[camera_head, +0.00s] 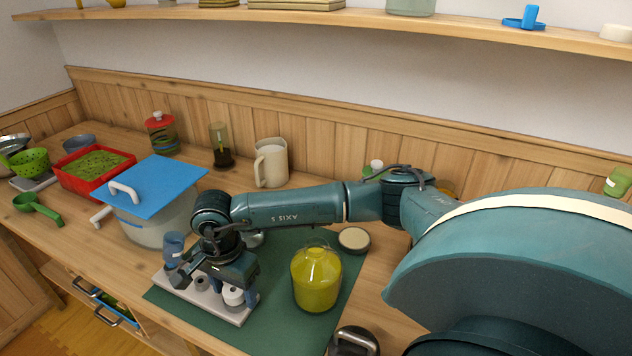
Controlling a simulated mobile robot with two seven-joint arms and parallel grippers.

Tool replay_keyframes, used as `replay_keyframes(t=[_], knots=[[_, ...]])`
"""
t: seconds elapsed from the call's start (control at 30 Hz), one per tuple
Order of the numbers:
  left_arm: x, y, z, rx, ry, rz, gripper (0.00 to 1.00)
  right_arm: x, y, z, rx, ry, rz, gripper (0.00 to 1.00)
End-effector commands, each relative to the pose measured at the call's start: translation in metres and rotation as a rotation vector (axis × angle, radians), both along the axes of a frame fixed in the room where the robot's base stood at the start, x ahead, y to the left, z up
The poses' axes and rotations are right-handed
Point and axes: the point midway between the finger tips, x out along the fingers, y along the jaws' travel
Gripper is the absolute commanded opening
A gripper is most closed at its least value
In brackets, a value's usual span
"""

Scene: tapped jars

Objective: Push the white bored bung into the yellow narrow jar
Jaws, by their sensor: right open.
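The yellow narrow jar (316,282) stands upright on a green mat (290,333); its neck looks clear and I see no bung in it. The white bung (233,295) sits on a pale rack (222,312) to the left of the jar; its bore is not clear at this size. My right gripper (232,291) points down over the rack. It is open, and its fingers show close to either side of the white bung; I cannot tell whether they touch it. My left gripper is not in view.
A grey bung (202,283) and a blue piece (174,247) are by the rack. A pot with a blue board (155,183) stands behind left. A round lid (354,239) lies behind the jar, and a dark handled object (354,343) is in front.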

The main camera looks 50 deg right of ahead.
Motion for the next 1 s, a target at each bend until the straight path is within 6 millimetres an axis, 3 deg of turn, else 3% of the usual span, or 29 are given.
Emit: replay_keyframes(t=[0.73,1.0], knots=[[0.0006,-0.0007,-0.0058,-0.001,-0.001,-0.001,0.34,0.0004,0.0,0.0004,0.0,-0.001,0.0,0.62],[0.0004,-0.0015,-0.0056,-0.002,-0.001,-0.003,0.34,0.0003,0.0,0.0003,0.0,-0.001,0.0,0.41]])
